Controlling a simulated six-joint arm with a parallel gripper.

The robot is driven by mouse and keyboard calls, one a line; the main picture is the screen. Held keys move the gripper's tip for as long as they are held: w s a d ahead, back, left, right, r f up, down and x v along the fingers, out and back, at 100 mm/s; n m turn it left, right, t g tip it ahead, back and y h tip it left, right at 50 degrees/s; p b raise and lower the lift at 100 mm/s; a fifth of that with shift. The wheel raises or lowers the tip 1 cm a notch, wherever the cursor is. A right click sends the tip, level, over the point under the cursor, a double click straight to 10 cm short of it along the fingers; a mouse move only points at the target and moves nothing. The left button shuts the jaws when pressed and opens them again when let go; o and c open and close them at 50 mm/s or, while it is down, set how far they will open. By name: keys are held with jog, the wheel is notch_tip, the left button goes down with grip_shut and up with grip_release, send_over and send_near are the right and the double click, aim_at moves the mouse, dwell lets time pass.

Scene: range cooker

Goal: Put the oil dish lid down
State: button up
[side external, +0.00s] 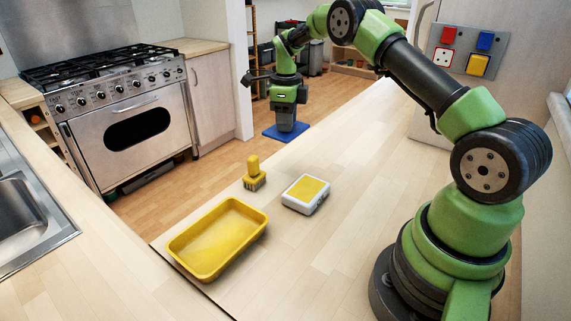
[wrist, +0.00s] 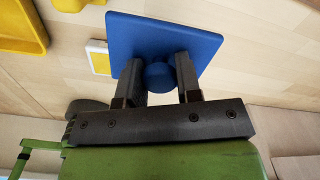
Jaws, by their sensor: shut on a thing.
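The blue square lid (side external: 272,134) has a round knob, which shows in the wrist view (wrist: 158,76) between my two fingers. My gripper (side external: 286,124) is shut on that knob and points down. The plate (wrist: 135,32) looks roughly level in the side view and hangs in the air. A white box with a yellow top (side external: 306,194) sits on the worktop. In the wrist view the lid partly covers this box (wrist: 97,50). A shallow yellow dish (side external: 203,266) sits near the worktop's front-left edge. I cannot tell which of these is the oil dish.
A yellow-handled brush (side external: 254,180) stands between the dish and the worktop's far edge. The wooden worktop (side external: 365,160) is clear to the right of the white box. A steel range cooker (side external: 135,115), a sink (side external: 25,215) and a panel of coloured buttons (side external: 465,52) stand around.

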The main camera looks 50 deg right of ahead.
aim_at(285, 164)
jog(key=shift+w+d+f, duration=0.35)
jog(key=shift+w+d, duration=0.25)
jog(key=shift+w, duration=0.05)
notch_tip(285, 164, down, 10)
jog(key=shift+r, duration=0.1)
jog(key=o, duration=0.9)
jog(key=shift+f, duration=0.2)
